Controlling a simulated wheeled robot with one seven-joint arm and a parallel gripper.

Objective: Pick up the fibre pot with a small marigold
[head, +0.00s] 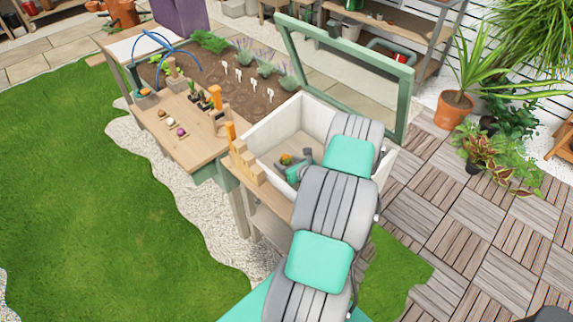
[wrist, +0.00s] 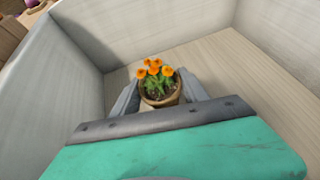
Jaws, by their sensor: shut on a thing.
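The fibre pot (wrist: 161,99) is brown and holds dark soil with a small marigold (wrist: 155,69) in orange bloom. In the wrist view it stands upright between the two fingers of my gripper (wrist: 157,97), which is shut on it. In the head view the marigold (head: 286,159) shows as a small orange spot inside the white box, beside my gripper (head: 289,167). My arm hides much of the box there. I cannot tell whether the pot touches the box floor.
White walls of the box (head: 262,133) stand around my gripper, with a green-framed glass lid (head: 345,75) raised behind. Left of it is a wooden bench (head: 190,138) with small items and orange-tan blocks (head: 243,165) near the box edge. A soil bed (head: 235,85) lies behind the bench.

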